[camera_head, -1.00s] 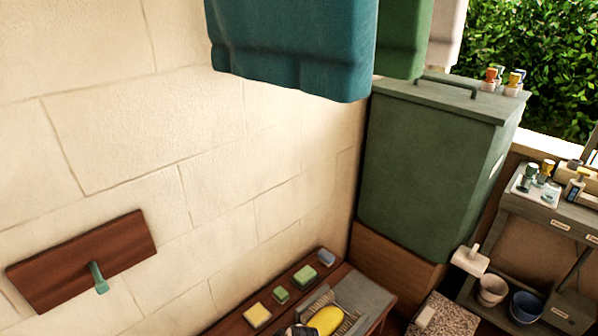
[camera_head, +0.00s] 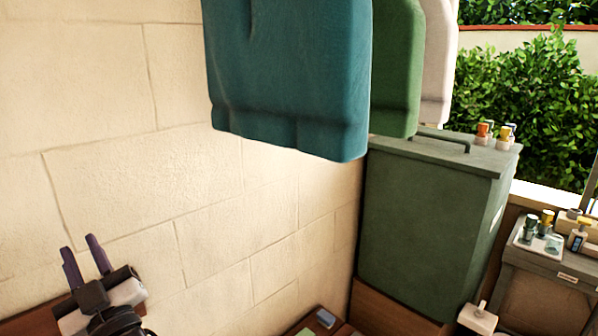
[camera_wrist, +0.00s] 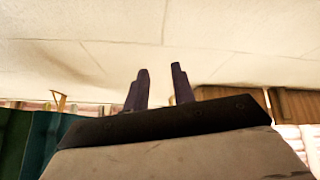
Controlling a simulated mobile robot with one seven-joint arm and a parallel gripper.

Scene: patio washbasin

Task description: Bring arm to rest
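My gripper (camera_head: 80,246) shows at the lower left of the head view, in front of the pale block wall (camera_head: 110,180). Its two dark purple fingers point up and stand apart with nothing between them. The wrist view shows the same two fingers (camera_wrist: 160,70) apart and empty, with the pale wall beyond them. The gripper hides part of the brown wooden board (camera_head: 30,318) on the wall.
Teal (camera_head: 285,90), green (camera_head: 397,70) and white (camera_head: 438,65) cloths hang at the top. A green lidded bin (camera_head: 425,225) stands right of the wall. A grey side table (camera_head: 550,260) holds bottles at the right. Open wall lies between gripper and bin.

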